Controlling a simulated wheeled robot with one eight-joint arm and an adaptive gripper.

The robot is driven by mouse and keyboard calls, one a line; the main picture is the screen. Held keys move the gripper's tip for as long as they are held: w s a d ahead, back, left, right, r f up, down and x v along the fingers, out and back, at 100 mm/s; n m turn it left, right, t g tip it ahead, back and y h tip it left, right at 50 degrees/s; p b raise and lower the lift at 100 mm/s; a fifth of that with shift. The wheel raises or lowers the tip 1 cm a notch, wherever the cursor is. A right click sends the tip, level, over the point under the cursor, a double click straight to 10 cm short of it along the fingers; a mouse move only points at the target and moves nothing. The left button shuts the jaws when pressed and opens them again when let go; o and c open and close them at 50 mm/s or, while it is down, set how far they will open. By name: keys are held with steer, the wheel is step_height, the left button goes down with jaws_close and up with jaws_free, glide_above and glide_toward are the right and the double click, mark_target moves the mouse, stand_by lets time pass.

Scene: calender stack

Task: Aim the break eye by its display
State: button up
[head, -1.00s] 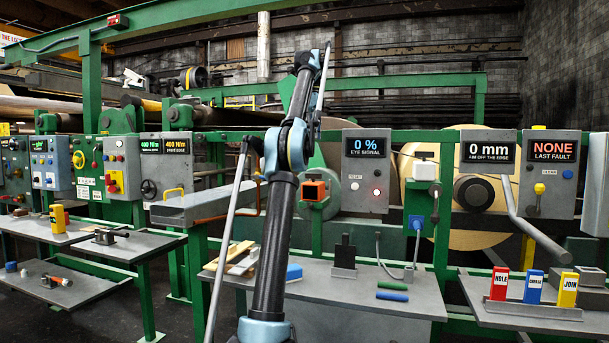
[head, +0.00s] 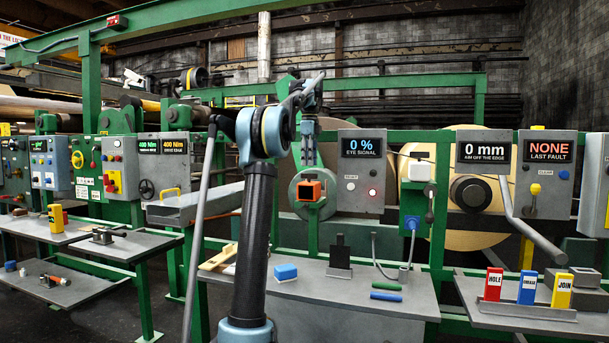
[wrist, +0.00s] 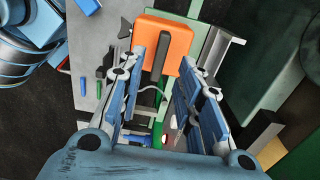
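The break eye is probably the orange square-fronted housing (head: 309,190) on a round grey-green mount on the green frame. Its display (head: 361,147) reads "0 % EYE SIGNAL". My gripper (head: 308,160) hangs pointing down just above the orange housing in the head view. In the wrist view my gripper (wrist: 161,58) is open, its two fingers apart. The orange housing (wrist: 165,40) lies ahead of and between the fingertips there. I cannot tell whether a finger touches it. Nothing is gripped.
Below is a grey bench (head: 330,305) with a blue block (head: 286,272), a black-topped stand (head: 340,258) and green and blue rods. A cable and socket box (head: 415,205) stand to the right. Another display (head: 486,152) reads "0 mm AIM OFF THE EDGE".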

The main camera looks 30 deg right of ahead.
mark_target(309, 186)
steer(key=shift+f, duration=2.55)
steer(key=shift+a, duration=0.1)
jaws_close()
